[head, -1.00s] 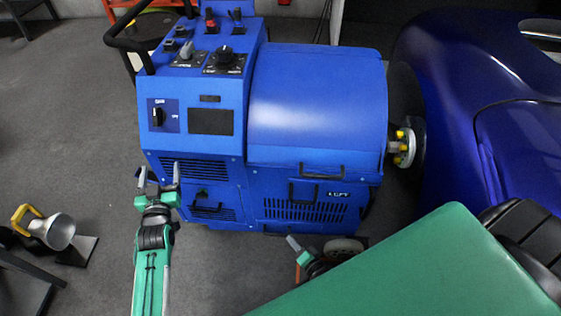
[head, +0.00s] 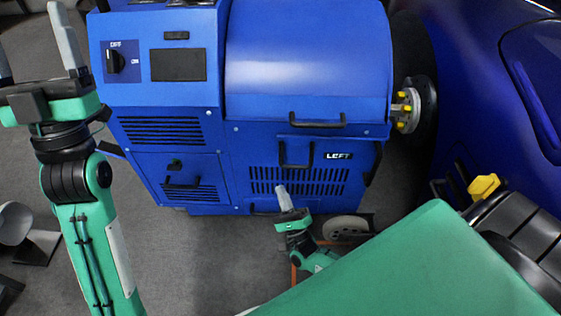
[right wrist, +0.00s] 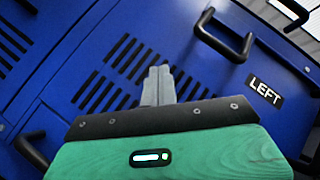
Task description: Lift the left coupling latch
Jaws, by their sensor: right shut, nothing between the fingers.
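The blue machine has a black U-shaped handle (head: 296,153) beside the white-on-black "LEFT" label (head: 338,156). This looks like the left coupling latch; it also shows in the right wrist view (right wrist: 222,38). It hangs flat against the front panel. My right gripper (head: 282,188) is shut and empty, below and slightly left of the handle and apart from it. In the right wrist view its fingers (right wrist: 159,73) are together in front of the slotted vent, with the handle up and right. My left gripper (head: 32,42) is open and empty at the far left.
Another black handle (head: 317,122) sits just above, on the drum cover's edge. A lower-left door has its own handle (head: 182,184). A hub with yellow nuts (head: 404,109) and a dark blue car (head: 470,80) stand at right. A caster (head: 346,227) is below.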

